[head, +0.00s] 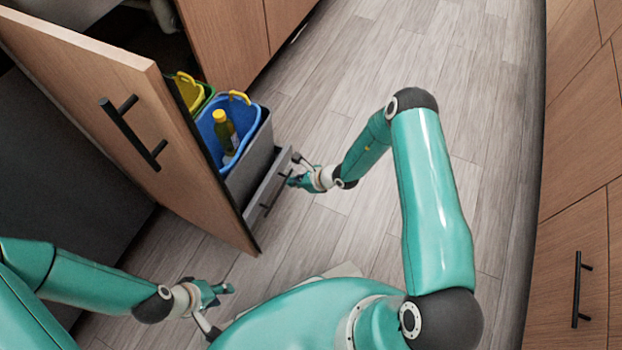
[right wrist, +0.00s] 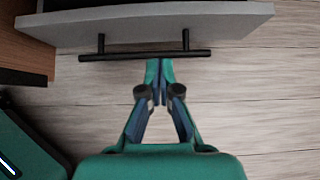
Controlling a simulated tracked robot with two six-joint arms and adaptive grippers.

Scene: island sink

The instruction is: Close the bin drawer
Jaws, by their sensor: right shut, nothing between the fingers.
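The bin drawer stands pulled out from the cabinet, with its grey front (head: 277,178) facing the open floor. It holds a blue-lined bin (head: 252,122) with a yellow-capped bottle (head: 224,130) inside, and green and yellow bins behind. My right gripper (head: 292,181) is at the drawer front. In the right wrist view, its shut, empty fingers (right wrist: 158,68) point at the black bar handle (right wrist: 150,55) on the grey front (right wrist: 225,22). The fingertips overlap the handle; I cannot tell whether they touch. My left gripper (head: 222,300) is low at the left, away from the drawer.
A wooden cabinet door (head: 110,110) with a black handle (head: 132,133) stands open beside the drawer, on its left. Wooden cabinets with a black handle (head: 577,290) line the right side. The plank floor (head: 340,80) between is clear.

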